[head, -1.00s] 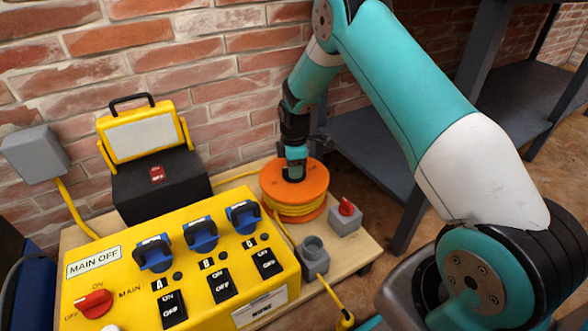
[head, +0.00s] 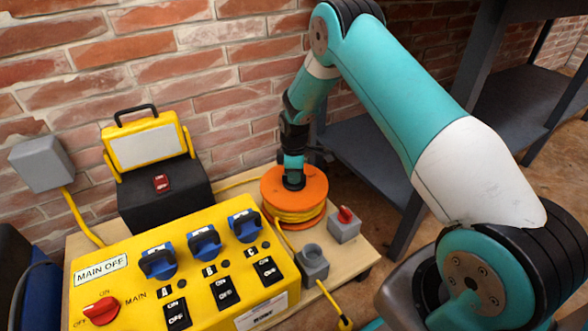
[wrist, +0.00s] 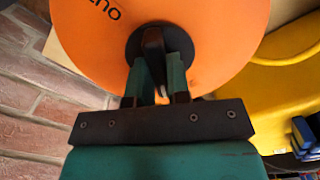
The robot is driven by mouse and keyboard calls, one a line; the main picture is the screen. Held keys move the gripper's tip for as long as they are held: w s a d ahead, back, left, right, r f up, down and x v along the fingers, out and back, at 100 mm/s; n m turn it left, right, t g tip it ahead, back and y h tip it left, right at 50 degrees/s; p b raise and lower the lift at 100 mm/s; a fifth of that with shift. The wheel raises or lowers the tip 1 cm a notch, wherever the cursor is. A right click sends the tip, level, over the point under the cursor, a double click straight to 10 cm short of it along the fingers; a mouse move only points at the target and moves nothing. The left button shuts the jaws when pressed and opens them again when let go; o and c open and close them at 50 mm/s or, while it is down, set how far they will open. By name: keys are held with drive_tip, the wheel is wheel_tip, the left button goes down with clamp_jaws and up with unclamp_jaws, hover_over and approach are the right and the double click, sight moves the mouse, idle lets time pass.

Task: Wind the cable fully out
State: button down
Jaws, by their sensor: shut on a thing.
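An orange cable reel (head: 312,187) with yellow cable (head: 298,217) wound around its core lies flat on the wooden bench top, behind and right of the yellow control box. My gripper (head: 293,182) points down onto the middle of the reel's top. In the wrist view the gripper (wrist: 157,62) is shut on the dark crank knob (wrist: 153,45) at the hub of the reel (wrist: 225,35). Part of some dark lettering shows on the orange face. In the head view my gripper hides the knob.
The yellow control box (head: 190,262) with blue plugs and switches stands in front left. A grey socket (head: 313,263) and a grey box with red switch (head: 344,225) sit close to the reel. A lamp (head: 145,147) on a black box and a brick wall stand behind.

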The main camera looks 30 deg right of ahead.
drive_tip(key=m+p, duration=0.3)
drive_tip(key=shift+r+m+p, duration=0.2)
drive_tip(key=shift+m+p, duration=0.15)
drive_tip(key=shift+m, duration=0.05)
drive_tip(key=m+p, duration=0.2)
drive_tip(key=m, duration=0.1)
drive_tip(key=shift+s+m+p, duration=0.1)
drive_tip(key=shift+m+p, duration=0.2)
drive_tip(key=m+p, duration=0.1)
drive_tip(key=m, duration=0.2)
drive_tip(key=shift+f+m+p, duration=0.1)
drive_tip(key=shift+m+p, duration=0.2)
drive_tip(key=shift+p, duration=0.1)
drive_tip(key=m+p, duration=0.1)
drive_tip(key=m, duration=0.2)
drive_tip(key=shift+m, duration=0.3)
drive_tip(key=m+p, duration=0.1)
drive_tip(key=m, duration=0.2)
drive_tip(key=shift+f+m, duration=0.1)
drive_tip(key=shift+m, duration=0.2)
drive_tip(key=m+p, duration=0.1)
drive_tip(key=m, duration=0.2)
drive_tip(key=shift+a+m, duration=0.1)
drive_tip(key=shift+m, duration=0.3)
drive_tip(key=m, duration=0.4)
drive_tip(key=shift+m+p, duration=0.4)
drive_tip(key=shift+m, duration=1.4)
